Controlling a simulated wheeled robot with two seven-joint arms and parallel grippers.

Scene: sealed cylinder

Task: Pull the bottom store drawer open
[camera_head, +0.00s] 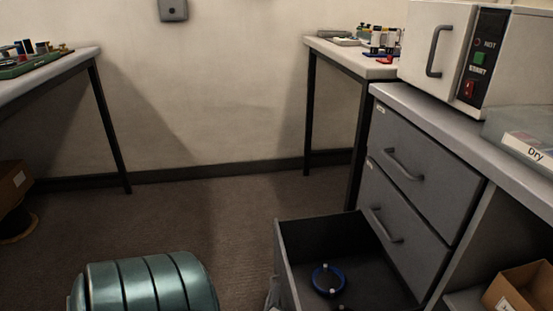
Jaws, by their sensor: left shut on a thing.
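The bottom store drawer (277,240) is pulled well out of the grey drawer unit (440,190), and its dark inside shows from above. A blue-rimmed round thing (328,281) with small white parts lies on its floor. A small grey piece of my left gripper (271,293) shows at the outer face of the drawer front, at the bottom edge of the view. It is shut at the drawer handle, which is hidden behind the drawer front and the picture edge. My right gripper is not in view.
Two upper drawers with bar handles (403,166) are closed. A white oven-like device (450,55) and a clear box labelled Dry (525,140) stand on the worktop. An open cardboard box (520,290) is at lower right.

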